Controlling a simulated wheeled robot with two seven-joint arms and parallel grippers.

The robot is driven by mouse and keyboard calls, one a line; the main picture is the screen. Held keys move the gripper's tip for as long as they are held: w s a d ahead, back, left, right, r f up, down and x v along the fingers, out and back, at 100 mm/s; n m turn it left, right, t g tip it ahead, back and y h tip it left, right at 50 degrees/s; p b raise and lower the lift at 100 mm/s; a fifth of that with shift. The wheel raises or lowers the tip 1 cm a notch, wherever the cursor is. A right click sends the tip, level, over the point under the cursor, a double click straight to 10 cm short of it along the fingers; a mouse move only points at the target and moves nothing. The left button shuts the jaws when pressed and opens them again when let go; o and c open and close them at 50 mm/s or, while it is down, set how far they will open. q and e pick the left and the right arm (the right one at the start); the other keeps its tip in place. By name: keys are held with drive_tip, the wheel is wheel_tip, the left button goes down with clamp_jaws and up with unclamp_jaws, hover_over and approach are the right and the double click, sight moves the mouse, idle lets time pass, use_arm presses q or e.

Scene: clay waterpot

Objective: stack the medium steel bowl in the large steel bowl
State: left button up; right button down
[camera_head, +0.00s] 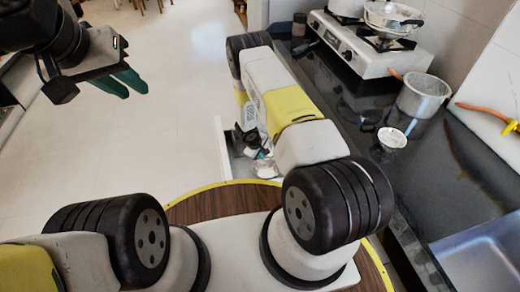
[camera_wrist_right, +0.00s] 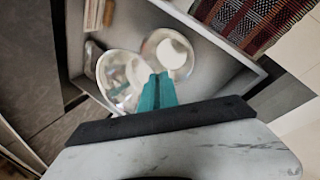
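Two shiny steel bowls lie in an open drawer in the right wrist view: a left bowl (camera_wrist_right: 115,72) and a right bowl (camera_wrist_right: 150,48) with a pale round bottom. They are side by side, not nested; I cannot tell which is medium or large. My right gripper (camera_wrist_right: 157,76) has its teal fingers together, tips over where the two bowls meet. I cannot tell if a rim is between them. In the head view my right arm hides much of the drawer and bowls. My left gripper (camera_head: 135,94) is raised at upper left, fingers slightly apart and empty.
The drawer (camera_wrist_right: 215,50) has a pale wall around the bowls. A patterned red cloth (camera_wrist_right: 250,22) lies beyond it. A dark counter (camera_head: 440,165) holds a stove (camera_head: 350,52), a steel pot (camera_head: 423,95) and a small cup (camera_head: 391,138). Open floor (camera_head: 150,130) lies left.

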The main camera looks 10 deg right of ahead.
drive_tip(key=shift+s+a+f, duration=0.1)
drive_tip(key=shift+f, duration=2.85)
drive_tip(key=shift+s+a+f, duration=0.1)
drive_tip(key=shift+f, duration=2.8)
drive_tip(key=shift+f, duration=0.55)
drive_tip(key=c, duration=1.9)
unclamp_jaws()
